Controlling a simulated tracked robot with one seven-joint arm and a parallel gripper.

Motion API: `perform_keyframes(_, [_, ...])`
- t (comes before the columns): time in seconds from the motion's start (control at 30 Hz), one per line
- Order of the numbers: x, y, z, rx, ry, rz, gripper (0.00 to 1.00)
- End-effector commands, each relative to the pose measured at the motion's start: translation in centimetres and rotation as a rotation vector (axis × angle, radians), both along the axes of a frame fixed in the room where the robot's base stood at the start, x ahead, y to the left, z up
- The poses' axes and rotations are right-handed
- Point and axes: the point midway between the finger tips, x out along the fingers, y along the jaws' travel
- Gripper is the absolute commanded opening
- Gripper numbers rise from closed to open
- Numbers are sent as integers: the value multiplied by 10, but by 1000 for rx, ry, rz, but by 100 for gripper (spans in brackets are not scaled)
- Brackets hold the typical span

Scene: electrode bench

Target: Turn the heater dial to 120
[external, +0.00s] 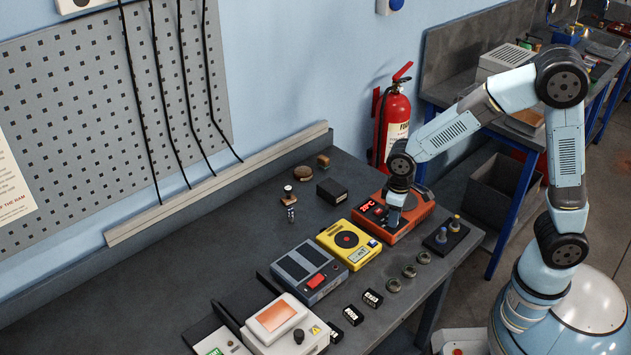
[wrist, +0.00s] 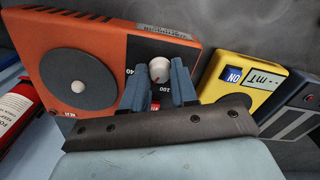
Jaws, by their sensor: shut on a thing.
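The orange heater (external: 419,215) stands on the dark bench near its right end, with a red lit readout at its left. In the wrist view the heater (wrist: 55,45) shows a round dark plate and a black panel. Its white dial (wrist: 159,69) has a red mark, and partly covered numbers sit around it. My gripper (wrist: 158,86) has its blue fingers on either side of the dial, shut on it. In the external view my gripper (external: 393,218) reaches down onto the heater's front and hides the dial. I cannot read the dial's exact setting.
A yellow stirrer (external: 347,244) stands just left of the heater, with a grey device (external: 308,271) beyond it. A small black stand with posts (external: 446,235) is close on the right. Several rings lie in front. A red extinguisher (external: 392,125) stands behind.

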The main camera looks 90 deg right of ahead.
Motion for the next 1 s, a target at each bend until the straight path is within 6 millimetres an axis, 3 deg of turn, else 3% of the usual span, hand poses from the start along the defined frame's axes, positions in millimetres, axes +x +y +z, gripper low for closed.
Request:
perform_keyframes(0.23, [2,0,1,-1,-6,1,0])
perform_keyframes(0.27, [2,0,1,-1,-6,1,30])
perform_keyframes(0.5, [1,0,1,0,-3,1,53])
perform_keyframes(0.8, [1,0,3,0,-2,1,53])
perform_keyframes(1.0, [1,0,26,0,-5,1,53])
